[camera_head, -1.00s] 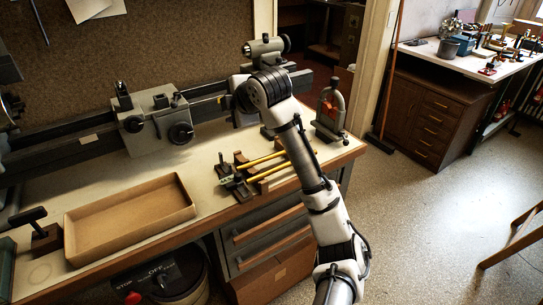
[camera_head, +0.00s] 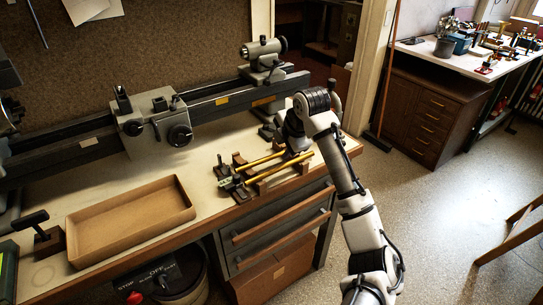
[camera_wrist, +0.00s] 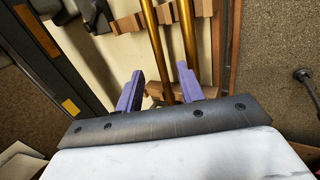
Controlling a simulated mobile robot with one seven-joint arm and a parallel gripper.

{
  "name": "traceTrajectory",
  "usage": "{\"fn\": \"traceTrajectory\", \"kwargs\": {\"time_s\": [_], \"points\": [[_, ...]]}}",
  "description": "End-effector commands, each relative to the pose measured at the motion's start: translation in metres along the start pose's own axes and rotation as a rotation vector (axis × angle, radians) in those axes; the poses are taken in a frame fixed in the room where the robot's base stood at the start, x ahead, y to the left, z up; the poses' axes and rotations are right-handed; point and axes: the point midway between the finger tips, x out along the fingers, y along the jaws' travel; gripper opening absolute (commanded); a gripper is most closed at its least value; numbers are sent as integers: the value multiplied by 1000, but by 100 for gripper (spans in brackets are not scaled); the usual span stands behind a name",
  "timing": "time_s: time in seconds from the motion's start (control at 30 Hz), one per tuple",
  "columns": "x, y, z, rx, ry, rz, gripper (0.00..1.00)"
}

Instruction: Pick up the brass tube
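Two brass tubes lie side by side on notched wooden supports (camera_head: 240,161) on the bench, the rear tube (camera_head: 262,161) and the front tube (camera_head: 282,166). In the wrist view they run up the picture as a left tube (camera_wrist: 156,45) and a right tube (camera_wrist: 188,40). My gripper (camera_wrist: 159,84) is open and empty, with its purple fingers apart. The left tube shows between the fingers; the right tube passes close by the right finger and is partly hidden by it. In the head view my arm's end is over the tubes' right ends, and the fingertips are hidden.
A shallow cardboard tray (camera_head: 130,246) sits at the bench's front left. A grey lathe (camera_head: 160,122) with a long bed runs along the back, close behind the tubes. A green-marked block (camera_head: 225,171) is at the tubes' left ends. Bare bench top lies between tray and supports.

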Motion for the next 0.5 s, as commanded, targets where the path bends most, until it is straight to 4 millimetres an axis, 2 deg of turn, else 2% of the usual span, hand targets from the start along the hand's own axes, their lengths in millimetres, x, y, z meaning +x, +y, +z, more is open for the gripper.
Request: {"fn": "traceTrajectory", "kwargs": {"time_s": [0.3,0.5], "points": [[42,2,-3,1,3,-2,38],[50,1,-2,0,0,-1,38]]}}
